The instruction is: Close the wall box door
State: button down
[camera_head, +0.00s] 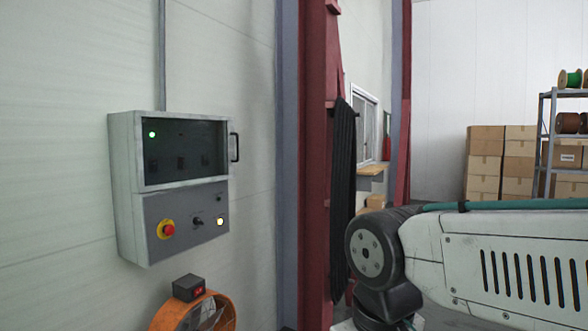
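A pale grey wall box (125,195) hangs on the light wall at left. Its upper front is a dark see-through door (188,150) in a grey frame, with a black upright handle (236,147) at the right edge. The door looks flush or nearly flush with the box; I cannot tell whether it is fully shut. A green light shows behind the dark pane. My gripper is out of view; part of my arm shows at lower right, apart from the box.
An orange round fan (229,314) with a dark switch box (188,288) stands below the wall box. A red steel column (318,150) and hanging black material (342,190) stand right of it. Cartons (486,160) and a shelf (543,140) are at far right.

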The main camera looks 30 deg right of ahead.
aim_at(233, 138)
jog(key=z, duration=0.4)
jog(key=i, duration=1.25)
jog(key=u, duration=0.3)
